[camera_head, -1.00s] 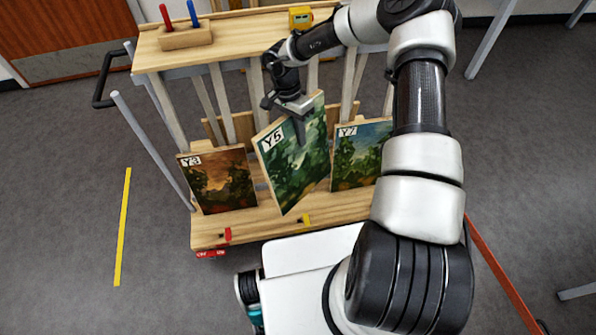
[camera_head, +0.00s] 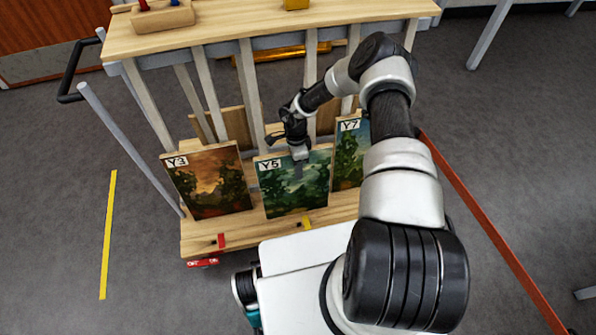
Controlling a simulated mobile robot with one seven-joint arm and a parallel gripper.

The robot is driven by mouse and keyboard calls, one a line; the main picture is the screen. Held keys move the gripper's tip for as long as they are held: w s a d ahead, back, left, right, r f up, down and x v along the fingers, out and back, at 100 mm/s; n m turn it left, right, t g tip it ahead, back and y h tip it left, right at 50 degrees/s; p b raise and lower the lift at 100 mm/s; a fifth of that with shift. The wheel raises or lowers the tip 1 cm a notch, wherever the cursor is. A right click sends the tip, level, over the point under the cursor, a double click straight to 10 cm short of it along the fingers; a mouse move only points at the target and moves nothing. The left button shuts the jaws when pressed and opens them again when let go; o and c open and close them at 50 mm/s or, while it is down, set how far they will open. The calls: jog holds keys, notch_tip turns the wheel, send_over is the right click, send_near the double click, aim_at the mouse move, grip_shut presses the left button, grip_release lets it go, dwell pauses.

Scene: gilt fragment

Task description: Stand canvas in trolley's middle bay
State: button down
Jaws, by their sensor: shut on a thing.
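The canvas marked Y5 (camera_head: 280,194), a green landscape, stands nearly upright in the middle of the wooden trolley (camera_head: 197,236), between two other canvases. My gripper (camera_head: 299,160) is shut on its top edge, with one finger down over the painted face. The canvas's lower edge is at or just above the trolley's shelf; I cannot tell if it touches. Canvas Y3 (camera_head: 208,183), brown and orange, leans in the left bay. Canvas Y7 (camera_head: 347,160), green and blue, stands in the right bay, partly hidden by my arm.
Pale upright bars (camera_head: 252,95) rise behind the canvases to the trolley's top shelf (camera_head: 235,28), which carries a pen block (camera_head: 162,17). A red clip (camera_head: 221,240) and a yellow clip (camera_head: 307,222) sit on the front edge. Floor at left is clear.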

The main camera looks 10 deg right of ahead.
jog(key=w+f+b, duration=0.4)
jog(key=w+b, duration=0.4)
jog(key=b, duration=0.2)
jog(key=shift+f, duration=0.25)
jog(key=c, duration=1.6)
grip_release()
jog(key=shift+s, duration=0.1)
jog(key=r+p, duration=0.1)
jog(key=r, duration=0.4)
jog(key=w+r+p, duration=0.1)
jog(key=r+p, duration=0.1)
jog(key=r, duration=0.4)
jog(key=w+r+p, duration=0.1)
jog(key=r, duration=0.5)
jog(key=shift+w+r+p, duration=0.15)
jog(key=shift+w+p, duration=0.1)
jog(key=shift+p, duration=0.05)
